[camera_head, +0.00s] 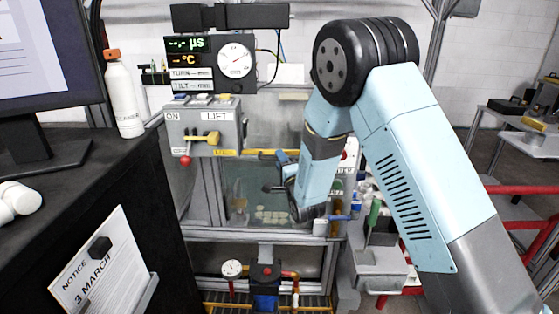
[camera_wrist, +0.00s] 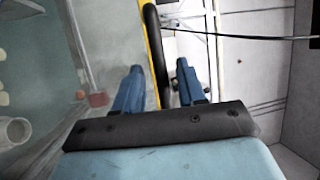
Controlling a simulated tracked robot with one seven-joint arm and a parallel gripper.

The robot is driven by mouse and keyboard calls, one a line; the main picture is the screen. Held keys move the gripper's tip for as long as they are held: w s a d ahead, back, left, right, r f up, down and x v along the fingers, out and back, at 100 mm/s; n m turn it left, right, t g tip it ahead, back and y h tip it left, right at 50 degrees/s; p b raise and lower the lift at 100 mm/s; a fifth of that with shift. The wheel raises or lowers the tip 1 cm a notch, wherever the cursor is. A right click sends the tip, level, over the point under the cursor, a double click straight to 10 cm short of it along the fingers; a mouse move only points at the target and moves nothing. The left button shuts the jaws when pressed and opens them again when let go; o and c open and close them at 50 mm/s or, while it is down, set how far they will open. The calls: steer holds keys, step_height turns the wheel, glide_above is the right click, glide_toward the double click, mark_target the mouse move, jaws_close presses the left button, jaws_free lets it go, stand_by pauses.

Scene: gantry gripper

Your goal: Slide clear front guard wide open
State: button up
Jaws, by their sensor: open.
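The clear front guard (camera_head: 245,185) is a see-through panel on the grey-framed machine, with a yellow strip (camera_head: 228,152) along its upper edge. In the wrist view, the guard (camera_wrist: 105,45) fills the left side. A black bar handle (camera_wrist: 153,40) runs beside the yellow strip (camera_wrist: 143,35). My gripper (camera_wrist: 160,82) has its two blue fingers apart, one on each side of the handle. In the head view, my gripper (camera_head: 275,172) is at the front of the guard, right of its middle. My wrist hides part of the handle there.
A control box (camera_head: 210,125) with a yellow lever and LIFT label is at upper left. Pale pieces (camera_head: 272,215) lie behind the guard. A dark cabinet (camera_head: 100,205) with a white bottle (camera_head: 124,98) stands at left. A gauge and valve (camera_head: 265,270) sit below.

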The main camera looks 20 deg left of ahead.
steer(key=shift+w+a+r, duration=0.15)
steer(key=shift+w+a, duration=0.25)
steer(key=shift+w, duration=0.05)
steer(key=shift+c, duration=0.3)
jaws_close()
